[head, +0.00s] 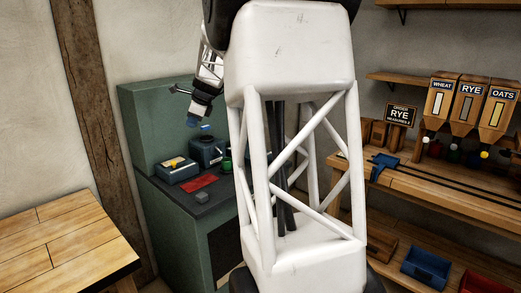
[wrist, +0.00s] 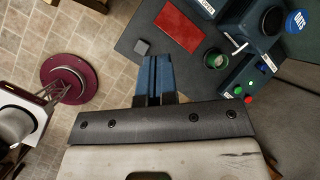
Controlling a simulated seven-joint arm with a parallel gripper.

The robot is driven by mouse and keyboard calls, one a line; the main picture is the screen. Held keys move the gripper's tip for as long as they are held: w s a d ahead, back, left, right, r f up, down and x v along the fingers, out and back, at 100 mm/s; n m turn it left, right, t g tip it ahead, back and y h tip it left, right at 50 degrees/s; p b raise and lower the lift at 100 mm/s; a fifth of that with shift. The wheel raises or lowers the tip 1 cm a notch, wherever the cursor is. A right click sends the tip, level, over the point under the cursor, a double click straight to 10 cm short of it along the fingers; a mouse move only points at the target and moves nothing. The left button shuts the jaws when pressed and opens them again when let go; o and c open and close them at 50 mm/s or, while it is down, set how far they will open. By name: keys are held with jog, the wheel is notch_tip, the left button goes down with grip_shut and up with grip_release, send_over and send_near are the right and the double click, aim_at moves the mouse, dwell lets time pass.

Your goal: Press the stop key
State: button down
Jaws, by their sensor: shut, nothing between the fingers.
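My gripper (wrist: 156,75) is shut and empty, its blue fingers together over the dark bench top in the wrist view. In the head view the gripper (head: 193,122) hangs above the blue boxes on the green cabinet. In the wrist view a small blue control box (wrist: 232,80) lies right of my fingers, apart from them. It carries a green round key, and a red round key (wrist: 248,99) sits at its lower end. A pale label beside them is too small to read, so I cannot confirm which is the stop key. My arm hides part of the bench in the head view.
A grey cube (wrist: 142,47), a red mat (wrist: 180,30) and a green-ringed cup (wrist: 215,59) are near the fingers. A blue machine (wrist: 250,25) with a white lever stands beyond. In the head view, a blue box with a yellow part (head: 176,168) stands on the cabinet (head: 150,110).

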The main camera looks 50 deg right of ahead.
jog(key=w+d+f+m+t, duration=0.1)
jog(key=d+f+m, duration=0.4)
jog(key=d, duration=1)
jog(key=w+d+f+m+t, duration=0.1)
jog(key=w+d+f+m, duration=0.2)
jog(key=d, duration=1.3)
jog(key=w+d+f+m+t+h, duration=0.1)
jog(key=w+d+f+m, duration=0.2)
jog(key=d, duration=1.2)
notch_tip(320, 180, down, 4)
jog(key=m, duration=0.6)
jog(key=shift+d+r+m+t, duration=0.15)
jog(key=shift+d+m+t, duration=0.15)
jog(key=shift+w, duration=0.1)
jog(key=shift+f, duration=4.4)
